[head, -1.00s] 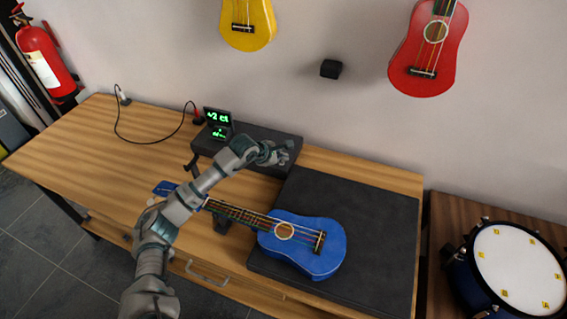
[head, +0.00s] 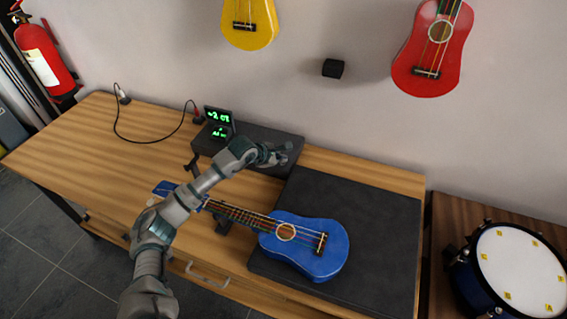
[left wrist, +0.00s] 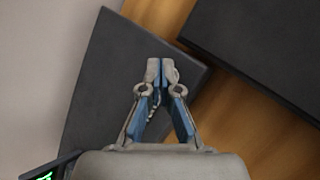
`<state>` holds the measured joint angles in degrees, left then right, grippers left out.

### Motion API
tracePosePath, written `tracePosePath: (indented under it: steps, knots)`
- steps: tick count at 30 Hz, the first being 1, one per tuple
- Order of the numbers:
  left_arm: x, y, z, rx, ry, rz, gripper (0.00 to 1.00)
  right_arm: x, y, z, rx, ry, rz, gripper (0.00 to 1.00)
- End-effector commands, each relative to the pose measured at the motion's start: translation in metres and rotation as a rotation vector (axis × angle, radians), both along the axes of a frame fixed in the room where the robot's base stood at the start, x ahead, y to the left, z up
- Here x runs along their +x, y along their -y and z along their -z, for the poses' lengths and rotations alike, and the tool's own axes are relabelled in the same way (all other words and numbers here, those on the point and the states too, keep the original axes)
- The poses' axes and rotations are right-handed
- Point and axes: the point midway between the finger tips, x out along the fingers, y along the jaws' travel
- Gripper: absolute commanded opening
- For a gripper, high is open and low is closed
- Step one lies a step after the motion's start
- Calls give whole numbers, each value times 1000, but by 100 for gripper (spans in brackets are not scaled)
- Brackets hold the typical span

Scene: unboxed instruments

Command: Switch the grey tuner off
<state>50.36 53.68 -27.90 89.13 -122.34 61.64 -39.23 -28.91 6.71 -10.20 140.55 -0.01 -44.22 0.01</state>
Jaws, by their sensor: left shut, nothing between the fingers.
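The grey tuner (head: 258,132) is a long dark slab at the back of the workbench, with a small upright display (head: 217,116) at its left end. Green characters are lit on the display and on a small panel below it. My left gripper (head: 284,152) is over the right end of the slab, shut and empty. In the left wrist view its fingertips (left wrist: 162,68) meet above the slab (left wrist: 105,75), and a corner of the green-lit display (left wrist: 45,175) shows at lower left. I cannot make out a switch; the gripper hides part of the slab's right end.
A blue ukulele (head: 308,258) lies on a dark mat (head: 375,215), its neck on a support. A cable (head: 150,141) runs from the tuner's left side to the wall. The bench (head: 90,145) is clear at left. A drum (head: 515,270) stands at right.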

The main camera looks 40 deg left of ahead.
Motion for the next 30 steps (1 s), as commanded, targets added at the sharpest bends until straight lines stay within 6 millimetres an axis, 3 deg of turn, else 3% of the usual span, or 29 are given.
tracePosePath:
  steps: [22,30]
  knots:
    - [0,0,3,0,1,0,0,-2,-1,1,4,0,2,0]
    - [0,-1,-10,0,4,-1,0,0,-1,-10,4,9,1,0]
